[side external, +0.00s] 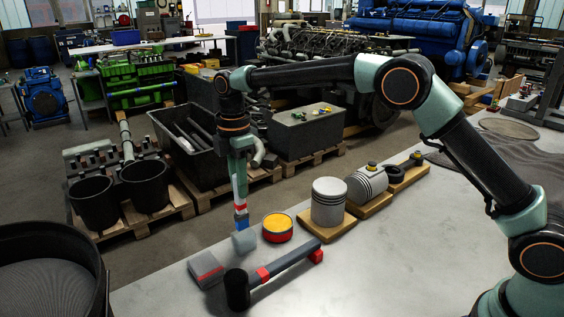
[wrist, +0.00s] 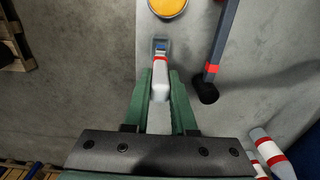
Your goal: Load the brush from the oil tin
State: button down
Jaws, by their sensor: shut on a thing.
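My gripper (side external: 238,160) points down over the bench and is shut on the handle of a brush (side external: 240,193). The brush has a white handle, red band and blue part, and hangs nearly upright with a pale grey block at its lower end, close to the bench top. I cannot tell if it touches. The oil tin (side external: 277,228), red with a yellow top, stands just right of the brush. In the wrist view, the brush (wrist: 160,84) lies between the green fingers of my gripper (wrist: 160,76), and the tin (wrist: 167,6) is at the top edge, partly cut off.
A hammer (side external: 290,263) with a black head lies in front of the tin. A grey and red block (side external: 206,269) lies left of it. A piston (side external: 328,203) and other parts stand on wooden boards to the right. The bench's left edge is near.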

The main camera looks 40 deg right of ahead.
dwell(0.3)
jog(key=d+r, duration=0.4)
jog(key=d, duration=0.6)
notch_tip(320, 180, down, 6)
jog(key=shift+s+f, duration=0.2)
jog(key=shift+s, duration=0.05)
jog(key=shift+f, duration=0.6)
dwell(2.0)
notch_tip(320, 180, up, 7)
dwell(0.9)
jog(key=shift+r, duration=0.1)
dwell(0.3)
